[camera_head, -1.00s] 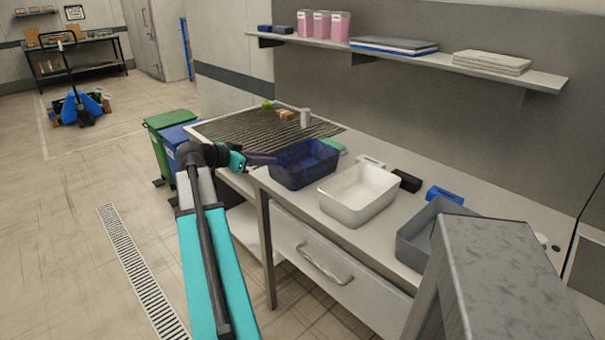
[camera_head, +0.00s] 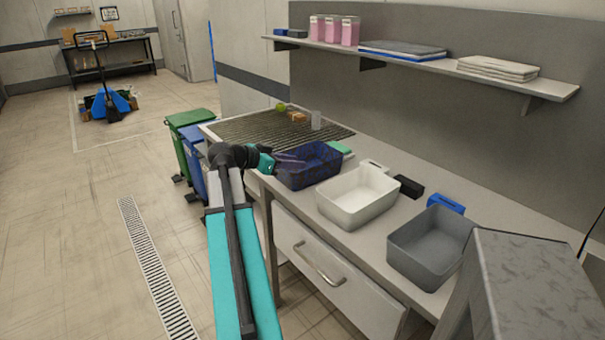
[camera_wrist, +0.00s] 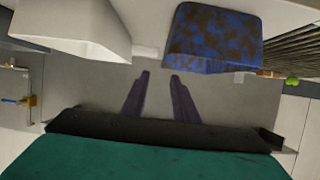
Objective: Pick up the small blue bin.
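The small blue bin (camera_head: 322,172), dark blue with brown patches, stands on the counter at the end of a row of bins, left of the white bin. In the wrist view the blue bin (camera_wrist: 210,45) is at the top, right of centre. My gripper (camera_head: 300,158) overlaps the bin's left side in the head view; I cannot tell whether it touches. In the wrist view my gripper (camera_wrist: 160,75) is open, its two dark fingers apart with nothing between them. The bin lies beyond the fingertips and to their right, not between them.
A white bin (camera_head: 345,213) and a grey bin (camera_head: 425,270) stand along the counter (camera_head: 385,235). Behind them are a black block (camera_head: 408,186) and a blue block (camera_head: 446,203). A ribbed conveyor (camera_head: 265,133) lies beyond the blue bin. A shelf (camera_head: 420,68) hangs above.

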